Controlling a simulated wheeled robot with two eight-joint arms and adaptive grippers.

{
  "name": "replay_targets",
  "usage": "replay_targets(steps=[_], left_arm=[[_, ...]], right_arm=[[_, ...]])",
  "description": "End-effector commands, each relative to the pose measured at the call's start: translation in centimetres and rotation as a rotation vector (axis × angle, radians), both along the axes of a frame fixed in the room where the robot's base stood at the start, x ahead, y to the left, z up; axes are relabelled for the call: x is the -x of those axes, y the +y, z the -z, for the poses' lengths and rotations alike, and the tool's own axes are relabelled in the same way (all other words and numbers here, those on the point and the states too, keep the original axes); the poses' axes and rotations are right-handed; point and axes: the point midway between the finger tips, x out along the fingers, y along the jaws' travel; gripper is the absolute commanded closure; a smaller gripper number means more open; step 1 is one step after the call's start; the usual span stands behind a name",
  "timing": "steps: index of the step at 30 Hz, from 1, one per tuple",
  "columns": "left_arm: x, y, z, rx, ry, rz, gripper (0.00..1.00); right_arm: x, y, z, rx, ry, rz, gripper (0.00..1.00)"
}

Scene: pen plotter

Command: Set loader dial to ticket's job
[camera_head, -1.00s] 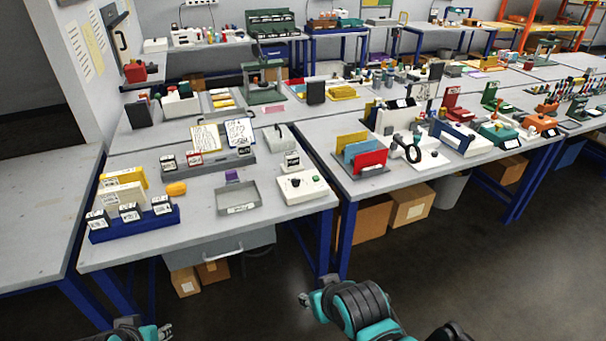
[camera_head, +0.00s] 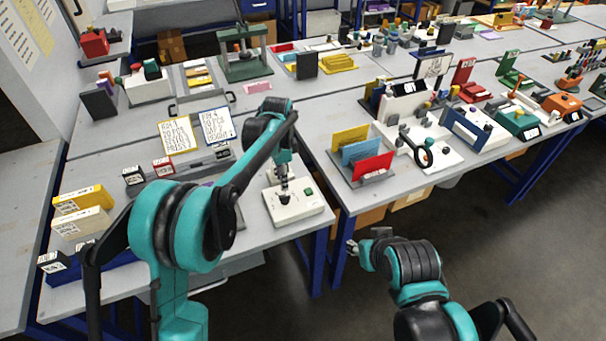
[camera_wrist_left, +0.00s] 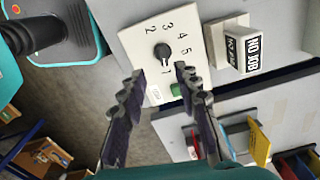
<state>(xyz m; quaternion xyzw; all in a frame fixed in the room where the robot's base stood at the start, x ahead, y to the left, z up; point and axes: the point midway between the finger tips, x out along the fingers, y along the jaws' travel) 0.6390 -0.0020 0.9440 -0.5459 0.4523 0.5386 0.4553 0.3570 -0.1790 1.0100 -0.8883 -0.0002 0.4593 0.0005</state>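The white loader box (camera_head: 296,212) stands near the front right of the left bench. In the left wrist view its black dial (camera_wrist_left: 163,52) is ringed by numerals 1 to 5, with a green button (camera_wrist_left: 176,90) beside it. I cannot tell the pointer's number for sure. My left gripper (camera_head: 284,194) points down above the box; in the wrist view its fingers (camera_wrist_left: 160,70) are apart and empty, short of the dial. A yellow-edged card (camera_head: 178,135) and a blue-edged card (camera_head: 215,128) stand behind; their small print is unclear. My right gripper (camera_head: 354,247) hangs before the benches.
A sign reading "NO JOB" (camera_wrist_left: 243,54) stands close to the loader box. A rack with yellow, blue and red plates (camera_head: 362,160) is on the neighbouring bench. My left arm hides part of the left bench. The floor between benches and right arm is clear.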

Motion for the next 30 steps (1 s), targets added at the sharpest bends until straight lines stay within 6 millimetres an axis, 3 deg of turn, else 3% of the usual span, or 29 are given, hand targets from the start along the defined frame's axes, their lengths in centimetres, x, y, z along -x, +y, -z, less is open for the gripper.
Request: replay_targets(steps=[5, 18, 30], left_arm=[[-0.5, -0.7, 1.5, -0.005, 0.017, 0.041, 0.68], [-0.4, -0.6, 7.9, -0.005, 0.016, 0.038, 0.68], [-0.4, -0.6, 8.6, -0.005, 0.015, 0.038, 0.71]], right_arm=[[0.0, 0.0, 0.1, 0.0, 0.0, 0.0, 0.6], [0.0, 0.0, 2.6, 0.0, 0.0, 0.0, 0.6], [0.0, 0.0, 2.7, 0.0, 0.0, 0.0, 0.6]])
